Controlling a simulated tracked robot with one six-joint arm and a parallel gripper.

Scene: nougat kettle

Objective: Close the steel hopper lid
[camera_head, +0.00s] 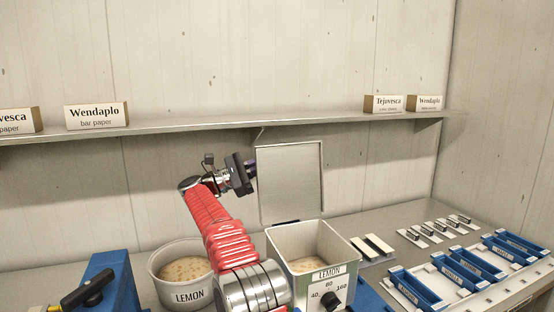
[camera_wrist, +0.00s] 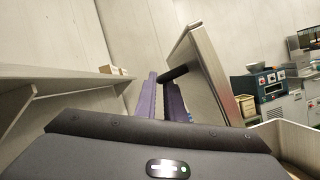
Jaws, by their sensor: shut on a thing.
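The steel hopper lid (camera_head: 290,182) stands open, upright, at the back of the square steel hopper (camera_head: 326,273), which is labelled LEMON and holds a pale, speckled mass. My gripper (camera_head: 251,170) is at the lid's left edge. In the wrist view, the lid (camera_wrist: 205,78) is tilted at the right of the purple fingers (camera_wrist: 165,98). A dark bar handle (camera_wrist: 175,74) runs from the lid to the fingers, and they are shut on it. The exact grip is partly hidden. The hopper's rim shows at lower right in the wrist view.
A round LEMON tub (camera_head: 188,296) stands left of the hopper, under my arm. A shelf (camera_head: 220,122) with paper boxes runs above along the wall. Blue moulds (camera_head: 465,266) lie at the right. A blue machine with a black handle (camera_head: 100,288) is at front left.

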